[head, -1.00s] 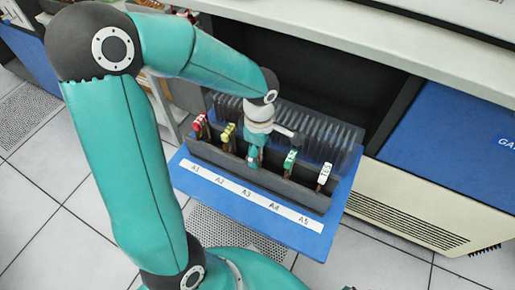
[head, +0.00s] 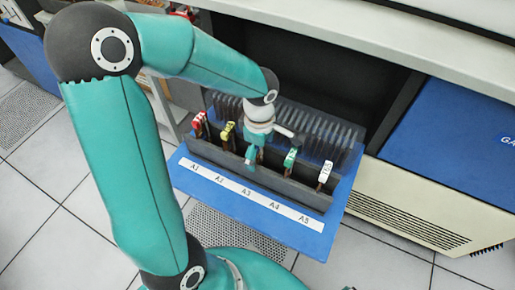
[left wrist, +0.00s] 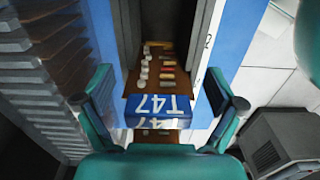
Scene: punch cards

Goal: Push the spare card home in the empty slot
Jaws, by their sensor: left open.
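A card with a blue T47 tab (left wrist: 145,112) and a brown board with small parts (left wrist: 158,75) shows in the left wrist view, between dark rack walls. My left gripper (left wrist: 165,108) is open, with one finger on each side of the tab and gaps beside it. In the head view my left gripper (head: 252,158) is low at the rack (head: 232,171), between the yellow card (head: 227,131) and the green card (head: 290,157), behind the A3 mark. It hides the T47 card there. How deep the card sits cannot be told. My right gripper is not in view.
A red-tabbed card (head: 198,122) and a white-tabbed card (head: 325,171) stand at the rack's ends. The blue front ledge (head: 328,232) carries a white label strip (head: 219,184). A grey countertop (head: 380,55) overhangs behind. A blue-topped cabinet (head: 448,135) stands at the right.

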